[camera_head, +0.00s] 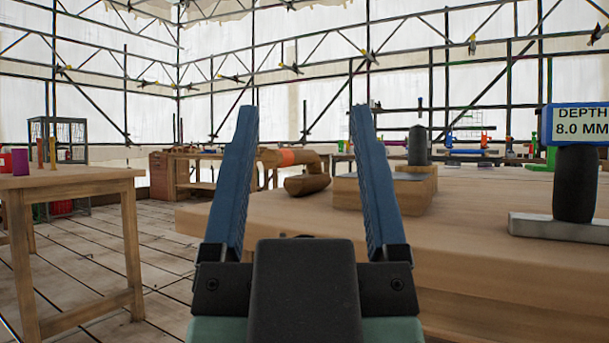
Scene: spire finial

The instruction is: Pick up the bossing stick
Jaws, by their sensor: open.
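My gripper (305,108) is in the foreground, its two blue fingers spread wide and pointing away from the camera. Nothing is between its pads. A brown rounded wooden piece (306,185), which looks like the bossing stick, lies near the left edge of the large wooden bench (480,222). It shows in the gap between the fingers, beyond them and apart from them. A wooden piece with an orange band (298,158) shows just behind it; I cannot tell whether the two are joined.
Right of the stick is a wooden block (350,193) with a dark-handled tool (417,146). A depth gauge with a blue sign (577,124) stands at the right. A smaller table (75,180) with a purple cup (20,162) is at the left. Plank floor (165,250) lies open between.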

